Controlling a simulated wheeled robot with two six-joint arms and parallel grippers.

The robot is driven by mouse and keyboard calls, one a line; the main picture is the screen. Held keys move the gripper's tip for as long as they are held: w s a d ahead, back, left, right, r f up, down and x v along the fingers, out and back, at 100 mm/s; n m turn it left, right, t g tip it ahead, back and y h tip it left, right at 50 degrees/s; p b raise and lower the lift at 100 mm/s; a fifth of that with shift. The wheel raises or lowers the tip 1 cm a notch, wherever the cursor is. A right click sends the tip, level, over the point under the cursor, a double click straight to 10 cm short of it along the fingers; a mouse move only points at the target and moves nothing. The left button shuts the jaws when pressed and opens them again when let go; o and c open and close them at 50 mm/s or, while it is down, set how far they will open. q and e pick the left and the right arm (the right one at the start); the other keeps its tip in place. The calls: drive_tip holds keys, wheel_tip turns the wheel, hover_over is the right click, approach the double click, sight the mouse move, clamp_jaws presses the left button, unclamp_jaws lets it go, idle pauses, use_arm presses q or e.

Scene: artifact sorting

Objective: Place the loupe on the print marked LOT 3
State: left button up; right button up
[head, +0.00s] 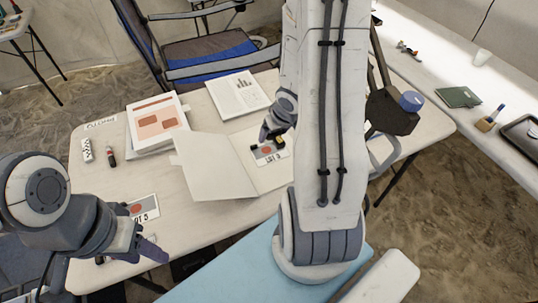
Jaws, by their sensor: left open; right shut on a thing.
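A print (268,158) with a red spot and a label that seems to read LOT 3 lies inside an open cream folder (212,165) on the table. My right gripper (270,131) reaches down over the top of this print, shut on a small dark thing with a yellowish part (280,142), likely the loupe. The fingers partly hide it, and I cannot tell whether it touches the print. Another print (145,206), marked LOT 5, lies at the left front. My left gripper (128,257) is open and empty at the table's front left edge.
A stack of papers (155,122) and a white booklet (237,95) lie behind the folder. A white patterned item (87,150) and a small dark bottle (111,157) stand at the left. A blue folding chair (208,55) is behind the table. My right arm hides the table's right part.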

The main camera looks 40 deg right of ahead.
drive_tip(key=s+d+f+b, duration=0.2)
drive_tip(key=s+d, duration=0.1)
drive_tip(key=s, duration=0.2)
drive_tip(key=b, duration=0.3)
hover_over(267, 148)
drive_tip(key=s, duration=0.2)
drive_tip(key=shift+m, duration=0.3)
drive_tip(key=f, duration=0.6)
drive_tip(key=shift+w+a+f, duration=0.1)
drive_tip(key=shift+w+f, duration=0.15)
drive_tip(key=shift+f, duration=0.1)
drive_tip(key=shift+f+b, duration=1.9)
drive_tip(key=shift+f, duration=0.2)
drive_tip(key=o, duration=1.3)
use_arm(q)
wheel_tip(267, 148, down, 10)
drive_tip(key=shift+r, duration=0.15)
